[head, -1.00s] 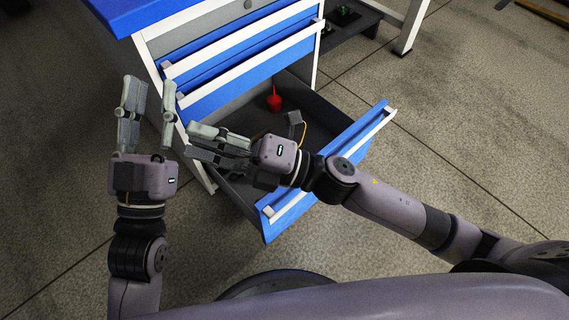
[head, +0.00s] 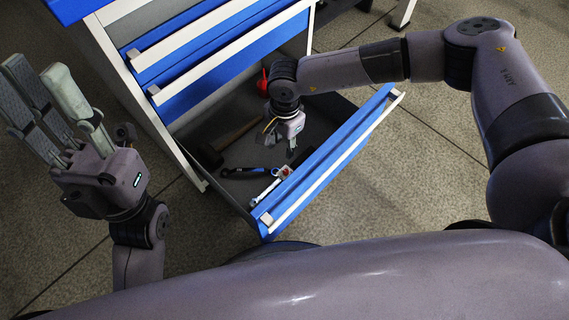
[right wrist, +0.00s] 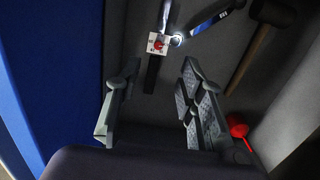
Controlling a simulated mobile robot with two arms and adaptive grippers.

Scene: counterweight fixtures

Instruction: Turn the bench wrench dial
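A small white plate with a red dial (right wrist: 159,43) lies in the open drawer, beside the round end of a wrench (right wrist: 192,28). In the head view the dial (head: 286,171) is near the drawer front, just below my right gripper (head: 298,150). In the right wrist view my right gripper (right wrist: 158,78) is open and empty, its fingers either side of a dark strip, with the dial beyond the tips. My left gripper (head: 42,80) is open and empty, raised left of the cabinet. The dial's markings are too small to read.
The drawer (head: 240,203) is pulled out from a blue and white cabinet (head: 207,50). A hammer (head: 232,133) and a red funnel-like item (right wrist: 237,128) also lie in it. The drawer's front wall (head: 335,150) stands close to my right gripper. Floor left of the cabinet is clear.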

